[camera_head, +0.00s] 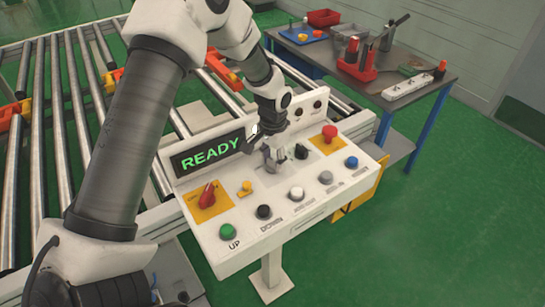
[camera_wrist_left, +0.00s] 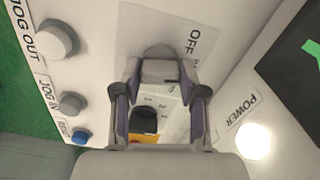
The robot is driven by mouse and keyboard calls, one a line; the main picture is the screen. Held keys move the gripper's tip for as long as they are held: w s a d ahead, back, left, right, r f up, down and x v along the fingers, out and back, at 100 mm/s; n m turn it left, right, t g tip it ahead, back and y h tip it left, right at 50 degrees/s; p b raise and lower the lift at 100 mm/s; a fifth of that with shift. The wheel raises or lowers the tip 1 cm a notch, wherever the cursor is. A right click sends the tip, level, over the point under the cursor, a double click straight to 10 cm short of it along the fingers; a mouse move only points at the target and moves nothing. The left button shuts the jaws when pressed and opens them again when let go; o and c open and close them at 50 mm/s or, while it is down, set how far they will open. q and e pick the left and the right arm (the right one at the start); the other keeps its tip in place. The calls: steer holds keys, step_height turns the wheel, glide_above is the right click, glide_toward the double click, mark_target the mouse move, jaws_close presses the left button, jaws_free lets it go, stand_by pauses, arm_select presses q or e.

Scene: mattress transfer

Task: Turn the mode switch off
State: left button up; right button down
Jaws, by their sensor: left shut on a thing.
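The white control panel (camera_head: 325,195) stands in front of me. My left gripper (camera_head: 271,160) reaches down onto its upper middle and hides most of the mode switch there. In the left wrist view, the gripper (camera_wrist_left: 158,75) is shut on this switch, and a grey rounded edge of the switch (camera_wrist_left: 158,51) shows beyond the fingers. A printed OFF label (camera_wrist_left: 199,40) lies beside it; a second label is partly covered. The switch's exact pointing direction is hidden. My right gripper is in neither view.
A lit green READY display (camera_head: 211,152) stands behind. A red rotary switch (camera_head: 207,195), black knob (camera_head: 301,151) and red mushroom button (camera_head: 330,134) are nearby. Several push buttons line the front edge. A roller conveyor (camera_head: 90,75) and tool table (camera_head: 420,100) lie behind.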

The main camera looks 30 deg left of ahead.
mark_target(273, 159)
arm_select(q)
steer(key=n+p, duration=0.1)
steer(key=n, duration=0.3)
steer(key=shift+p, duration=0.3)
steer(key=shift+n+p, duration=0.5)
steer(key=shift+n, duration=1.2)
steer(key=shift+f, duration=0.1)
steer(key=o, duration=1.1)
steer(key=shift+o, duration=0.2)
steer(key=shift+w+a+f, duration=0.1)
steer(key=shift+w, duration=0.1)
step_height(273, 159, up, 12)
